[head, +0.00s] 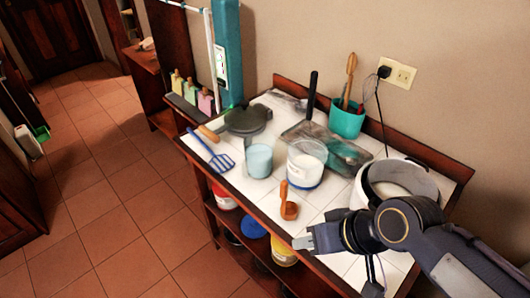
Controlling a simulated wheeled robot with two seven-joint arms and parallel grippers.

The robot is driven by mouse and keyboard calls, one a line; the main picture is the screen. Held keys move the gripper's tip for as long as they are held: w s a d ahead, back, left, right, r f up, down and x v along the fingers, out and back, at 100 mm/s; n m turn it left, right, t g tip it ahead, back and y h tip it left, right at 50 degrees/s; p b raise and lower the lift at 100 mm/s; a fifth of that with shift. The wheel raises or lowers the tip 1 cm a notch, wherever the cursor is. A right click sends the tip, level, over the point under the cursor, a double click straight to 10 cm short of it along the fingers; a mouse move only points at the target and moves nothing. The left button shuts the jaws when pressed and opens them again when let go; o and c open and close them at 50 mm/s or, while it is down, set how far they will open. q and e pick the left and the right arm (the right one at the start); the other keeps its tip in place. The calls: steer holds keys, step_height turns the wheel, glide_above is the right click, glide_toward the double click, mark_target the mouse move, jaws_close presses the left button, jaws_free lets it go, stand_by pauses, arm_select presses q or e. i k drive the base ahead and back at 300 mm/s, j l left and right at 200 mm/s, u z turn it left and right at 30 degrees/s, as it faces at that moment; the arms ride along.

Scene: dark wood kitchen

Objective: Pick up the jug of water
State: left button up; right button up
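No vessel in the head view is clearly a jug of water. A pale blue, cup-like vessel (259,160) stands upright on the white-tiled counter (235,181). Just right of it stands a clear container (305,165) with white contents or a white upper part and a blue base. My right gripper (303,242) is at the counter's front edge, below and apart from both vessels, with its tips pointing left. It holds nothing that I can see, and the gap between its fingers is too small to make out. My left gripper is out of view.
An orange scoop (289,209) lies between the clear container and my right gripper. A blue slotted spatula (221,161), a dark pan (247,119), a teal utensil pot (346,121) and a white round appliance (362,200) crowd the counter. Tiled floor (120,215) is open at left.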

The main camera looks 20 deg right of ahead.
mark_target(258, 147)
steer(key=z, duration=2)
steer(key=j+u, duration=0.1)
steer(key=u, duration=1.15)
steer(key=j+u, duration=0.1)
steer(key=j, duration=0.2)
steer(key=i+j+u, duration=0.15)
steer(key=j, duration=0.1)
